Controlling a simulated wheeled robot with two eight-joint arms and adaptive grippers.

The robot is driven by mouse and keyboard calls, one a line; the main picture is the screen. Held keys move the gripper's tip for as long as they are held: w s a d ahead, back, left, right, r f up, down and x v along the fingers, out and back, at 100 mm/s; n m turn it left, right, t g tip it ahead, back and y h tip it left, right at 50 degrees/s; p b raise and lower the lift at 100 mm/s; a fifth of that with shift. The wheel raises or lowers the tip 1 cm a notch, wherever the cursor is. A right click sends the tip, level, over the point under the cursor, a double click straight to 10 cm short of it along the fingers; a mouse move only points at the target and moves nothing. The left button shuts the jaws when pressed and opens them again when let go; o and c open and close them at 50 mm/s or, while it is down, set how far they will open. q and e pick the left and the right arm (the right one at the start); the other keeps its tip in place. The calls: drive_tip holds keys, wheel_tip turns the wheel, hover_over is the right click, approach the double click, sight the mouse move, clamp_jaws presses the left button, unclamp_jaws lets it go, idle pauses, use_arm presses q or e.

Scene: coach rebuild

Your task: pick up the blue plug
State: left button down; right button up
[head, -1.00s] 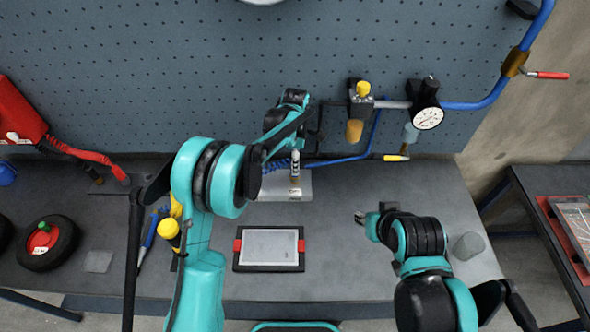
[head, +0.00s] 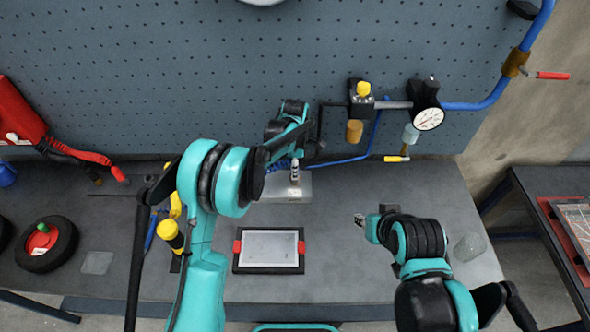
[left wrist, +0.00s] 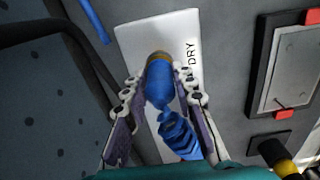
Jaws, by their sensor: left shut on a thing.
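The blue plug (left wrist: 160,82) has a ribbed blue body and a brass-coloured end, and it shows in the left wrist view between the fingers of my left gripper (left wrist: 160,92). The fingers are shut on it from both sides. Below it in that view is a coiled blue hose. The plug is over a pale plate (left wrist: 141,48) marked DRY; contact with the plate cannot be told. In the head view the plate (head: 268,192) lies near the pegboard, and my left arm partly hides the gripper there. My right gripper (head: 361,219) is over the bench, its jaws unclear.
A framed tablet-like panel (head: 268,248) lies in front of the plate. A yellow-capped tool (head: 171,232) and a wheel (head: 46,243) are to the left. A clear cup (head: 469,246) stands at the right. A gauge (head: 428,118) and blue pipe are on the pegboard.

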use_arm(q)
drive_tip(key=shift+w+r, duration=0.1)
drive_tip(key=shift+r, duration=0.35)
drive_tip(key=r, duration=0.4)
drive_tip(key=shift+s+d+p, duration=0.25)
drive_tip(key=shift+s+p, duration=0.1)
drive_tip(key=shift+s, duration=0.05)
drive_tip(key=s+d+r+p, duration=0.4)
drive_tip(key=s+d+r, duration=0.2)
drive_tip(key=r, duration=0.5)
drive_tip(key=s, duration=0.2)
drive_tip(key=shift+s+d, duration=0.15)
drive_tip(key=shift+s, duration=0.25)
